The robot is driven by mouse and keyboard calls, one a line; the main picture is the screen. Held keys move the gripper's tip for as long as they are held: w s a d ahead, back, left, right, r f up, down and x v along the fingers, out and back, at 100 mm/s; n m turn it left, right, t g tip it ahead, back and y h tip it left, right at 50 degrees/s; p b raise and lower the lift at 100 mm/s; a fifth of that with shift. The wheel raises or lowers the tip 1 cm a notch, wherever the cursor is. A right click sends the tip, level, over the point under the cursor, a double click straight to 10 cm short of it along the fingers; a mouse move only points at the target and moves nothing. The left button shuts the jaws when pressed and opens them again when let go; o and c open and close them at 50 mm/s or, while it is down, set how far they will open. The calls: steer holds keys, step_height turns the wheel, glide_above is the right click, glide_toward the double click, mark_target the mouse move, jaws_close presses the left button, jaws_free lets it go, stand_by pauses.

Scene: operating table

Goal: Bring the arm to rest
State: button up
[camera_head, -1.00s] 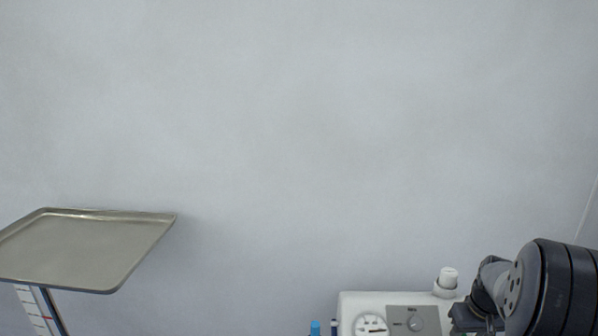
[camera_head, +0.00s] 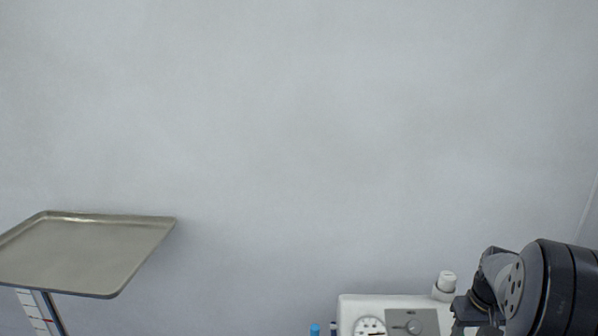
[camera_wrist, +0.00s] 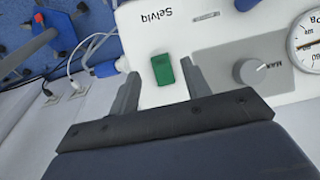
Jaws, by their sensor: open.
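My gripper shows in the wrist view (camera_wrist: 160,90) with its two dark fingers apart and nothing between them. Behind the fingers is a white machine with a green switch. In the head view, dark links of my arm stand at the lower right, in front of the machine's right side. The gripper's fingertips cannot be made out there.
The white machine (camera_head: 365,304) with a gauge and a knob stands at the bottom right of the head view. An empty metal tray (camera_head: 85,252) on a stand is at the left. Blue-topped items (camera_head: 315,329) show beside the machine. The wall between is bare.

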steer(key=f, duration=0.3)
steer(key=shift+w+f+b, duration=0.2)
steer(key=shift+f+b, duration=0.1)
steer(key=shift+b, duration=0.05)
steer(key=t+b, duration=0.1)
steer(key=b, duration=0.2)
steer(key=shift+s+f+b, duration=0.1)
steer(key=shift+s+b, duration=0.05)
steer(key=shift+b, duration=0.25)
steer(key=t+b, duration=0.2)
steer(key=b, duration=0.2)
steer(key=shift+s, duration=0.15)
